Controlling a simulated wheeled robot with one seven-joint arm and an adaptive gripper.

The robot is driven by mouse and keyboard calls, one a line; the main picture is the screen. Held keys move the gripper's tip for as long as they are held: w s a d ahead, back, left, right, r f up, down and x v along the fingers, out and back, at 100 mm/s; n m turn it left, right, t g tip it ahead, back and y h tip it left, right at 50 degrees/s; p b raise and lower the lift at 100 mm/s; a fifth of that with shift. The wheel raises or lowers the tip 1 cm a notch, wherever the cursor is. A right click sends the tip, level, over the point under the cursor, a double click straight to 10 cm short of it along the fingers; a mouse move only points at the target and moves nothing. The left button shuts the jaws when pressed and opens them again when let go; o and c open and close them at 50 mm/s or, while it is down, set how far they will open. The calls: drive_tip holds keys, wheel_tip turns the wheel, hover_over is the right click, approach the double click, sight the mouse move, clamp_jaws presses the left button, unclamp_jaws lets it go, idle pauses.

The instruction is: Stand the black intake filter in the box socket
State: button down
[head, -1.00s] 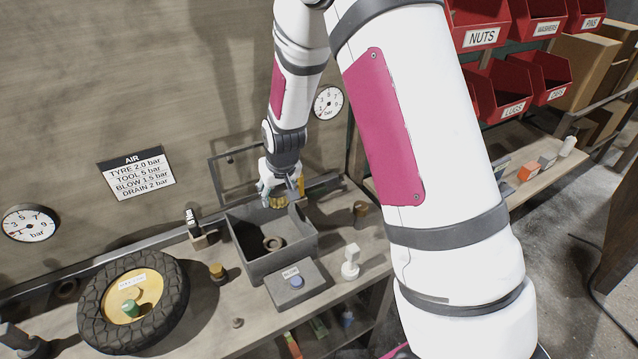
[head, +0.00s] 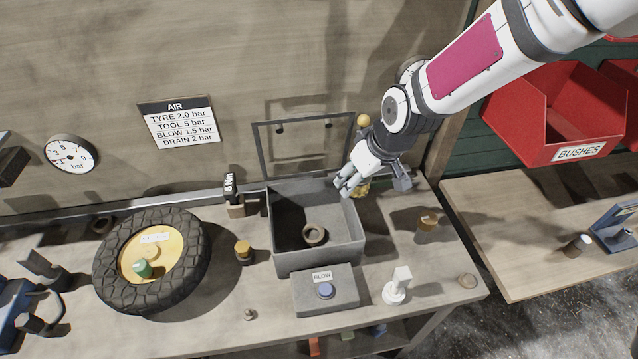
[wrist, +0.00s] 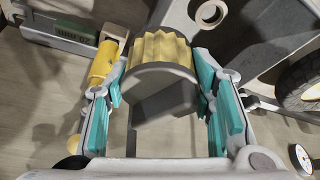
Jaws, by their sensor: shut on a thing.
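My gripper (head: 352,186) is shut on a pleated filter (wrist: 162,50), yellow with a dark grey curved end band, held between the teal finger pads in the wrist view. The yellow filter (head: 363,188) also shows in the head view, partly hidden by the fingers, at the right rear corner of the grey open box (head: 318,262). I cannot tell its height above the bench. The round socket ring (head: 315,235) lies on the box floor and looks empty. It also shows at the top of the wrist view (wrist: 210,13), apart from the filter.
A wire frame (head: 262,150) stands behind the box, with a yellow ball (head: 363,120) near it. A tyre (head: 110,262) lies left. The BLOW button block (head: 325,300) is in front. A white fitting (head: 397,287) and a brown-topped jar (head: 427,222) stand right.

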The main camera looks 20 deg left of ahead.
drive_tip(key=s+a+n+g+b, duration=0.1)
drive_tip(key=s+a+n, duration=0.3)
drive_tip(key=a, duration=0.4)
drive_tip(key=shift+s+r+g, duration=0.2)
drive_tip(key=shift+s+g, duration=0.1)
drive_tip(key=shift+s, duration=0.5)
drive_tip(key=shift+a+y, duration=0.1)
drive_tip(key=shift+y, duration=0.2)
drive_tip(key=shift+f, duration=0.1)
drive_tip(key=shift+f+b, duration=4.25)
drive_tip(key=shift+f, duration=1.55)
drive_tip(key=shift+f+b, duration=0.3)
drive_tip(key=shift+f, duration=0.35)
drive_tip(key=shift+f+b, duration=0.55)
drive_tip(key=shift+b, duration=0.2)
drive_tip(key=c, duration=0.7)
unclamp_jaws()
